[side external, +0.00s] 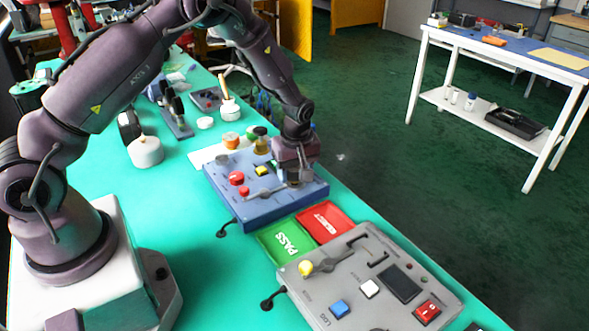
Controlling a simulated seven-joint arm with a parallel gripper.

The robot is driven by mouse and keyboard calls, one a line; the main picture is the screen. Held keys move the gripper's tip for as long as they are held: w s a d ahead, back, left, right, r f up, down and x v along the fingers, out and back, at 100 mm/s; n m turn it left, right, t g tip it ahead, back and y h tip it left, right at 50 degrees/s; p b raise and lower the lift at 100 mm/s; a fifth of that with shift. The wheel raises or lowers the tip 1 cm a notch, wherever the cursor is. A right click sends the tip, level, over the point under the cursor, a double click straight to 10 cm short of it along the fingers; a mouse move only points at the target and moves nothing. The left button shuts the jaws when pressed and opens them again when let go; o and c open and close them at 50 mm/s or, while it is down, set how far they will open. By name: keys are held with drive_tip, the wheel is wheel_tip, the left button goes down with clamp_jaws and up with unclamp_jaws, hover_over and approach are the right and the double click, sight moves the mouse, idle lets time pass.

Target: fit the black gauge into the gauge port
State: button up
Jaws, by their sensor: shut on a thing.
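The blue valve positioner box (255,209) lies on the green table in the side external view. Its top carries a red knob (236,178), a yellow part (262,171) and a grey lever (265,193). My gripper (301,183) points down low over the right end of the box. It is shut on a small dark thing, apparently the black gauge, mostly hidden by the fingers. The gauge port cannot be made out, so I cannot tell whether the gauge touches it.
A green PASS tray (284,241) and a red tray (325,222) lie in front of the box. A grey control panel (375,285) stands at the front right. Several small jars (260,144) stand behind the box.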

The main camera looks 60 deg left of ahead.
sight(297, 170)
drive_tip(key=shift+f, duration=0.5)
drive_tip(key=o, duration=0.7)
drive_tip(key=shift+s+d+r, duration=0.1)
drive_tip(key=shift+d+r, duration=0.1)
drive_tip(key=shift+r, duration=1.6)
drive_tip(key=shift+d+r, duration=0.25)
drive_tip(key=shift+r, duration=1.6)
drive_tip(key=shift+s+d+r, duration=0.1)
drive_tip(key=shift+d+r, duration=0.1)
drive_tip(key=shift+r, duration=1.6)
drive_tip(key=shift+r, duration=3.5)
